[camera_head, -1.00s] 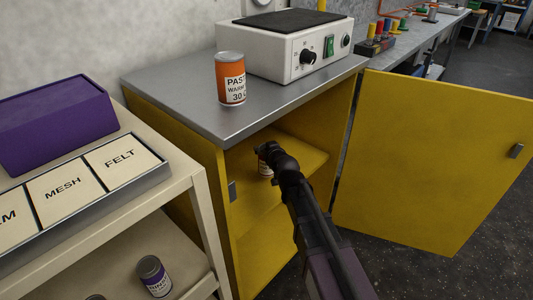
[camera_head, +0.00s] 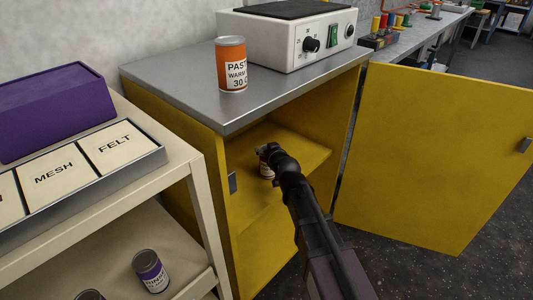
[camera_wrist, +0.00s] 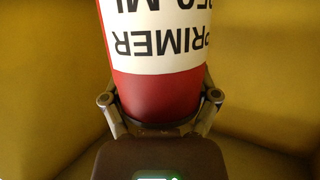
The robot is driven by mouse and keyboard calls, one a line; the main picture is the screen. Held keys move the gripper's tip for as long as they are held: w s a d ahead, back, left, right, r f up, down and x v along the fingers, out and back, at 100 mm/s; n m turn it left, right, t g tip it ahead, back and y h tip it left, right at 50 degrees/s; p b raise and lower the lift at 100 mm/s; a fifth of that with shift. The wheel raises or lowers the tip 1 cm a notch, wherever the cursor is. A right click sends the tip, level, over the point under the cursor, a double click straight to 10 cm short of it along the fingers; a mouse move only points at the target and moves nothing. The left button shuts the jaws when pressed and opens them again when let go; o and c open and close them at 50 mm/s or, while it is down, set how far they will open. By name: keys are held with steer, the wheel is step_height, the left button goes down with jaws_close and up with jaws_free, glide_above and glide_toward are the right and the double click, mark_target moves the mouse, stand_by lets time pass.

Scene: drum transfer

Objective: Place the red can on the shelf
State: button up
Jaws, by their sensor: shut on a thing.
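The red can (camera_wrist: 160,95) has a white label reading PRIMER, upside down in the wrist view. My gripper (camera_wrist: 160,112) is shut on it, with a finger on each side. In the head view, my gripper (camera_head: 268,155) is inside the open yellow cabinet, over the yellow shelf (camera_head: 300,150). I cannot tell whether the can touches the shelf.
The cabinet door (camera_head: 430,155) stands open at the right. An orange can (camera_head: 231,65) and a white heater box (camera_head: 290,38) stand on the cabinet's grey top. A cream cart (camera_head: 185,165) with a purple box (camera_head: 50,110) is at the left.

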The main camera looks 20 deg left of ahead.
steer(key=shift+f, duration=0.25)
steer(key=o, duration=1.2)
steer(key=shift+r, duration=0.1)
steer(key=shift+c, duration=0.2)
steer(key=shift+r, duration=0.15)
steer(key=shift+s+d+r, duration=0.1)
steer(key=shift+s+d, duration=0.1)
steer(key=p+v, duration=0.3)
steer(key=v, duration=0.8)
steer(key=shift+s+p, duration=0.2)
steer(key=shift+p, duration=0.1)
steer(key=shift+d, duration=0.15)
